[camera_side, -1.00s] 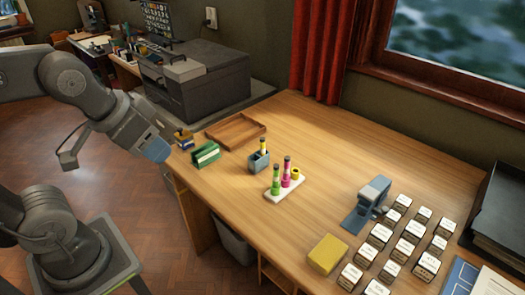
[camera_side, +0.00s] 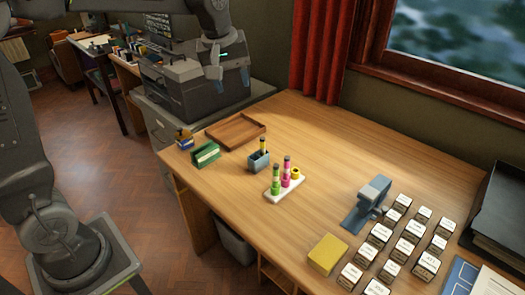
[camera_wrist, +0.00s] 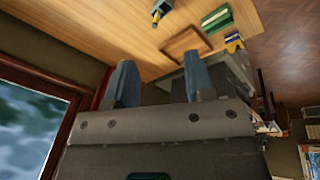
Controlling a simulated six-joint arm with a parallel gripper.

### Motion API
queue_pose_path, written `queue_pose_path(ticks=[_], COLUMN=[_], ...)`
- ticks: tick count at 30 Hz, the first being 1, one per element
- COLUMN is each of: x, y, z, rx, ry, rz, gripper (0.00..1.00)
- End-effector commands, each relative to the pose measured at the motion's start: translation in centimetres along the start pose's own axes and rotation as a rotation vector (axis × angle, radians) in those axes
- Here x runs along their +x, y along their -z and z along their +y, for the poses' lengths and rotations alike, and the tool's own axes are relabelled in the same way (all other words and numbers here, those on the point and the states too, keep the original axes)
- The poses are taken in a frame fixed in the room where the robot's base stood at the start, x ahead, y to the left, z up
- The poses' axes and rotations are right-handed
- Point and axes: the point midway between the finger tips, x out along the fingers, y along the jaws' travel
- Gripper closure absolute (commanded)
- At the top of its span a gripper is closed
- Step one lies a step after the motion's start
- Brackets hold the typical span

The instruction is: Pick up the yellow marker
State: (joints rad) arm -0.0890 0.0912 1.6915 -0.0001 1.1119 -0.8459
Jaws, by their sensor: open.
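The yellow marker (camera_side: 263,145), dark with yellow bands, stands upright in a small blue-grey cup (camera_side: 258,163) on the desk; its lower part is hidden inside the cup. In the wrist view the marker (camera_wrist: 156,18) shows small at the top edge. My gripper (camera_side: 229,78) is open and empty, with blue fingertips pointing down. It is high up, left of and behind the cup in the side view, in front of the dark printer. Both fingers (camera_wrist: 161,82) show spread apart in the wrist view.
A white stand (camera_side: 287,188) right of the cup holds a green marker (camera_side: 276,180), a pink marker (camera_side: 287,170) and a yellow ring (camera_side: 296,173). A green holder (camera_side: 206,153), wooden tray (camera_side: 236,131), stapler-like device (camera_side: 367,204) and yellow block (camera_side: 327,254) also sit on the desk.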

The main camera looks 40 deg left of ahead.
Motion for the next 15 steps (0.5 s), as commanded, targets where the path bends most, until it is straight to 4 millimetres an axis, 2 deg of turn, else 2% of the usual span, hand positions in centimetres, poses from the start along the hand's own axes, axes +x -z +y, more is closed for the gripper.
queue_pose_path(ticks=[1,6,12,15], x=[1.6,6.5,13.7,16.8], y=[1.6,6.0,10.1,11.4], z=[1.2,4.1,6.0,6.2], rx=[-0.079,-0.354,-0.666,-0.791], ry=[0.023,0.088,0.172,0.207], rz=[-0.016,-0.048,-0.066,-0.068], gripper=[0.51,0.51,0.51,0.51])
